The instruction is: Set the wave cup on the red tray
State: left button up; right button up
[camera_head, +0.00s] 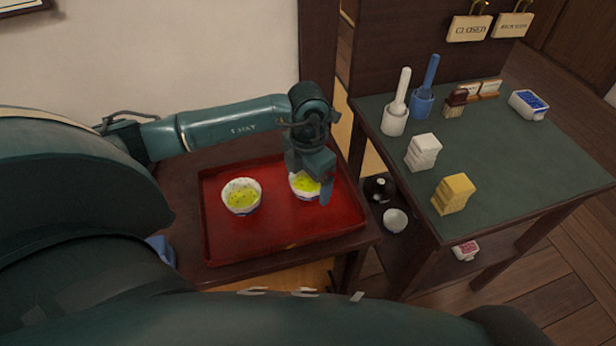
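The red tray (225,245) lies on a dark wooden table. Two white cups with bluish marks and yellow-green contents are on it. One cup (241,197) stands at the tray's left with nothing touching it. The other cup (299,190) is at the right, under my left gripper (322,186), which hides part of it. I cannot tell which is the wave cup. The gripper's fingers point down at the right cup's right side; whether they hold it is hidden. The right cup appears upright on or just above the tray. My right gripper is not in view.
A green-topped table (500,150) stands at the right with a white holder (395,119), a blue holder (421,103), a white stack (423,152) and a yellow stack (453,193). Small bowls (395,220) sit lower, between the tables. The tray's front part is clear.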

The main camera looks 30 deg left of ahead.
aim_at(308, 190)
pick_arm(q)
notch_tip(308, 190, up, 12)
jog(key=shift+r+p, duration=0.2)
jog(key=shift+p, duration=0.1)
dwell(0.4)
dwell(0.4)
